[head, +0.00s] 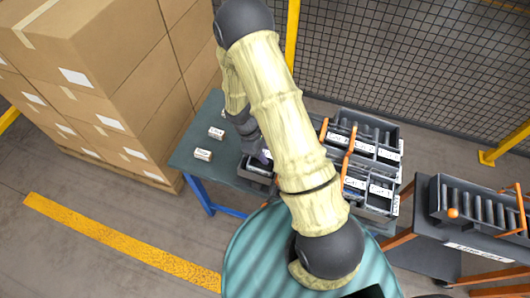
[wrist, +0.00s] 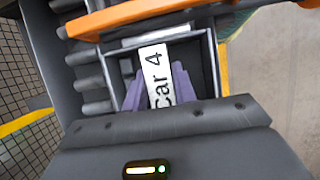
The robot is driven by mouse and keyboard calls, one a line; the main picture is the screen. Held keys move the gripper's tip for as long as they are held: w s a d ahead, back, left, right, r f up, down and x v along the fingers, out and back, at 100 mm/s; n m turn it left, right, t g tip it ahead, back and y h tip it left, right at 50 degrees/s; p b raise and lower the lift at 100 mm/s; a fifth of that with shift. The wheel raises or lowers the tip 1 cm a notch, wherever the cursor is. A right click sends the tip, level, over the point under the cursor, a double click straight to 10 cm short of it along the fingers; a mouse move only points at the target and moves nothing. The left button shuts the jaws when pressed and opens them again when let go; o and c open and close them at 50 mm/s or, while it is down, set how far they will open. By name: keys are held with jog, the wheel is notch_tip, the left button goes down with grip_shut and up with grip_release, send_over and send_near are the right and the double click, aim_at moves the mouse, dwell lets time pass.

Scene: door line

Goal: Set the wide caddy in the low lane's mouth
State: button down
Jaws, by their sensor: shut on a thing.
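My gripper (head: 262,157) is low over the table, partly hidden by my arm. In the wrist view its two purple fingers (wrist: 157,90) are shut on a white-labelled piece reading "Car 4" (wrist: 158,72). A dark compartment frame surrounds the fingers; I cannot tell whether the piece belongs to a caddy. An orange bar (wrist: 135,16) crosses above it, beside grey rods. In the head view a dark tray (head: 257,178) shows under the gripper. Dark caddy-like units with rods, white labels and orange handles (head: 387,157) stand right of my arm. I cannot tell which is the wide caddy or low lane.
Small labelled boxes (head: 203,155) sit on the table's (head: 190,150) left part. A dark cart (head: 460,240) at right carries another rodded unit (head: 478,207) with an orange handle. Stacked cartons (head: 110,80) rise at left; mesh fence (head: 400,60) stands behind. Floor at lower left is clear.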

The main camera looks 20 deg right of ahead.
jog(key=shift+f, duration=0.1)
jog(key=c, duration=1)
grip_release()
jog(key=shift+c, duration=0.2)
jog(key=b+v, duration=0.2)
jog(key=v, duration=1.5)
jog(key=shift+r, duration=0.25)
